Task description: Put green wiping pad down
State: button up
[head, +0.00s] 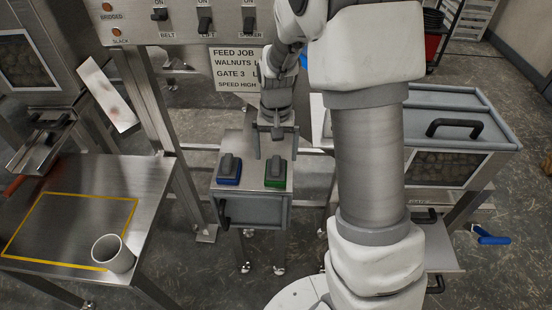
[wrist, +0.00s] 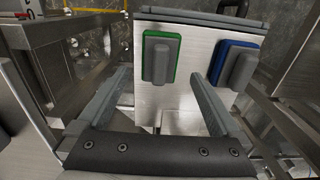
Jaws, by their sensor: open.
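The green wiping pad (head: 275,175), with a grey grip on a green-edged base, lies flat on the top of a small metal stand (head: 252,150). It also shows in the wrist view (wrist: 161,60), ahead of and between the two fingers. My gripper (head: 275,146) is open and empty, just behind and above the green pad in the head view. The fingers show in the wrist view (wrist: 160,78) spread wide, and they appear apart from the pad. A blue pad (head: 229,170) of the same form lies to its left on the stand in the head view.
A steel table (head: 150,180) with a yellow outlined area and a white cup (head: 113,254) stands at the left. A lidded metal machine (head: 455,120) stands at the right. A switch panel (head: 180,22) is at the back. A blue-handled item (head: 490,237) lies on the floor.

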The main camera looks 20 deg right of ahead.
aim_at(276, 162)
jog(key=s+r+n+t, duration=0.1)
jog(key=s+r, duration=0.2)
jog(key=r, duration=0.3)
jog(key=s+r+t+p, duration=0.1)
jog(key=s+r, duration=0.2)
jog(key=r, duration=0.3)
jog(key=s+r+n+t, duration=0.1)
jog(key=s+r, duration=0.1)
jog(key=r, duration=0.4)
jog(key=s+r+n+t, duration=0.1)
jog(key=s+r, duration=0.3)
jog(key=s, duration=0.8)
jog(key=shift+s+n+t, duration=0.3)
jog(key=shift+t, duration=0.5)
